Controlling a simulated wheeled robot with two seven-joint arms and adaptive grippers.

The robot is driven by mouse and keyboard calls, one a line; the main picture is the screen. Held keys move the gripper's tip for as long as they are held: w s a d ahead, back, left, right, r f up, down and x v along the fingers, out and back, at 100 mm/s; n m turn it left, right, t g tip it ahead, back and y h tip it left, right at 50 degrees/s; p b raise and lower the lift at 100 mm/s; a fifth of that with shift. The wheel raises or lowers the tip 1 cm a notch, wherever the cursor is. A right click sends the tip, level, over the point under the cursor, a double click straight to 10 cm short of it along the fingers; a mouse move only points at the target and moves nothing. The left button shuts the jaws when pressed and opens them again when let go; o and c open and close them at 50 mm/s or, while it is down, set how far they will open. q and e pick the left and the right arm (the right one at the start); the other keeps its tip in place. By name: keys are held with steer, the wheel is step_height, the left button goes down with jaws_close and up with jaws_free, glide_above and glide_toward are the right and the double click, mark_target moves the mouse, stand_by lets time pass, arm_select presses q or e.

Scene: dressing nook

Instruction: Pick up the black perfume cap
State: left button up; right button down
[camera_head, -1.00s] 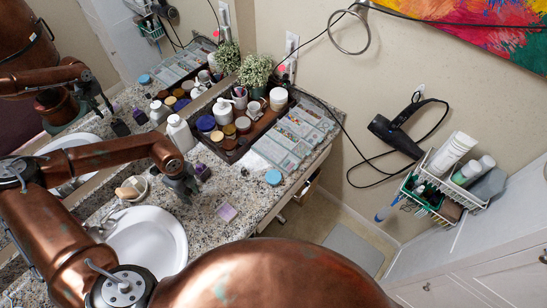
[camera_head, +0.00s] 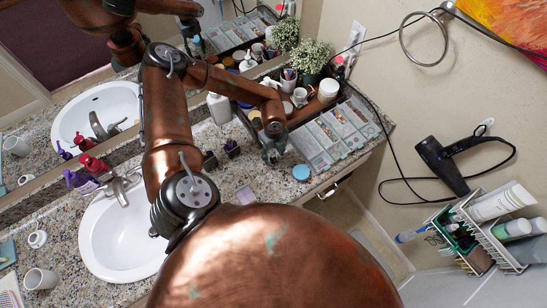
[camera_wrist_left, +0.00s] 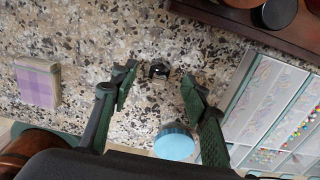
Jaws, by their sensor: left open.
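The black perfume cap (camera_wrist_left: 158,70) is a small dark piece standing on the speckled granite counter in the left wrist view. It lies between and just beyond the two fingertips of my left gripper (camera_wrist_left: 161,87). The fingers are spread apart and touch nothing that I can see. In the head view my left gripper (camera_head: 272,152) hangs low over the counter, left of the organizer box, and I cannot make out the cap there. My right gripper is not in view.
A round blue lid (camera_wrist_left: 174,142) lies close to the right finger. A clear-lidded organizer (camera_head: 318,150) is to the right, and a brown tray (camera_wrist_left: 235,22) with jars is behind.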

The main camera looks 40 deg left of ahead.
arm_select(q)
steer(key=shift+f, duration=0.95)
steer(key=c, duration=1)
steer(key=shift+o, duration=0.2)
steer(key=shift+r, duration=0.1)
